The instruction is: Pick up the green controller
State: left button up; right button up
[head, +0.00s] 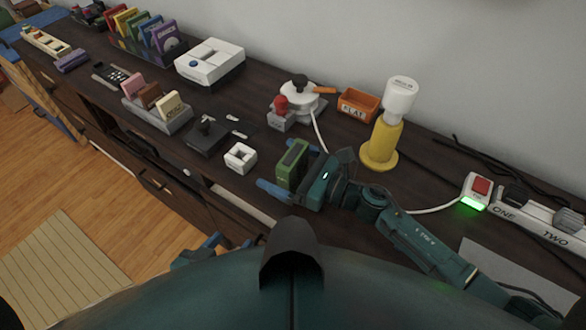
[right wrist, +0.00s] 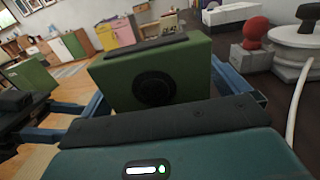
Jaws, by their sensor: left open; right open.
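The green controller (head: 292,163) is a small upright green box with a dark top strip, near the front edge of the dark sideboard. In the right wrist view the controller (right wrist: 190,72) shows a black round knob on the face toward me. My right gripper (head: 284,168) is open, with its blue fingers on either side of the controller. Whether either finger touches it cannot be told. My left gripper (head: 215,246) is low in the head view, in front of the sideboard, partly hidden by my body.
A white square block (head: 240,157) and a black joystick (head: 206,137) stand left of the controller. Behind it are a white device with a red ball (head: 281,105), an orange tray (head: 358,104) and a yellow-and-white lamp (head: 381,142). A white cable runs close by.

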jog(key=shift+c, duration=0.6)
jog(key=c, duration=1)
